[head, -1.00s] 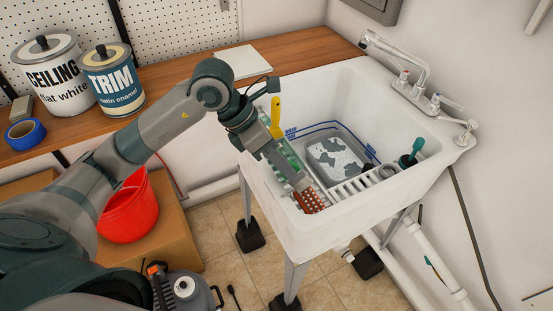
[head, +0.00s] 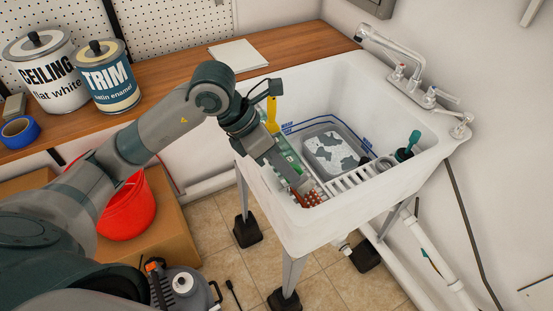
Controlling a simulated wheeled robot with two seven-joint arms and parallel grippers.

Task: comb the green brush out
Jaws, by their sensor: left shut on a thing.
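My left gripper (head: 291,184) reaches over the near-left rim of the white sink (head: 345,224), pointing down and to the right. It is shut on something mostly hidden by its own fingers. A reddish dotted piece (head: 314,197) lies just right of the fingertips. A green piece (head: 291,158) shows beside the gripper along the sink's left side. A yellow upright handle (head: 272,112) stands behind the wrist. A dark teal-handled tool (head: 409,145) stands in the right part of the sink. I cannot tell which of these is the green brush. My right gripper is out of view.
A grey tray with patchy light contents (head: 335,153) sits in the sink, beside a white slotted rack (head: 352,182). The faucet (head: 395,50) stands at the back right. Paint cans (head: 108,78) and blue tape (head: 20,132) stand on the bench. A red bucket (head: 126,208) is below.

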